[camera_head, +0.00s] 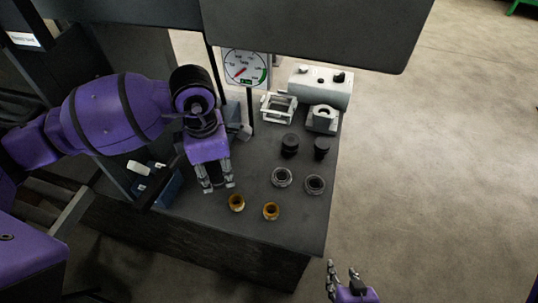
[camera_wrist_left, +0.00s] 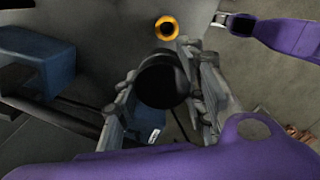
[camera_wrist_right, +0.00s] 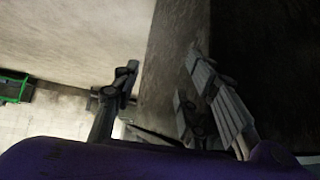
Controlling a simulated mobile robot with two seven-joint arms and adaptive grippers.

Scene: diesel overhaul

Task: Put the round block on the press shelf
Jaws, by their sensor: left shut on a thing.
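My left gripper (camera_head: 217,186) is shut on a dark, round-ended block (camera_wrist_left: 160,84), which sits between its fingers in the left wrist view. In the head view the gripper points down over the left part of the dark bench, and the block is mostly hidden there. The press stands around the arm at the left, with a dial gauge (camera_head: 245,68); I cannot clearly make out its shelf. My right gripper (camera_head: 344,273) is open and empty, off the bench's front right corner; its spread fingers show in the right wrist view (camera_wrist_right: 155,85).
The bench (camera_head: 250,222) holds two brass rings (camera_head: 237,203), two grey rings (camera_head: 282,177), two black cylinders (camera_head: 290,146), a white frame (camera_head: 279,106) and a pale engine block (camera_head: 321,85). A blue object (camera_head: 168,190) is left of my left gripper. A dark panel (camera_head: 310,30) overhangs the back.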

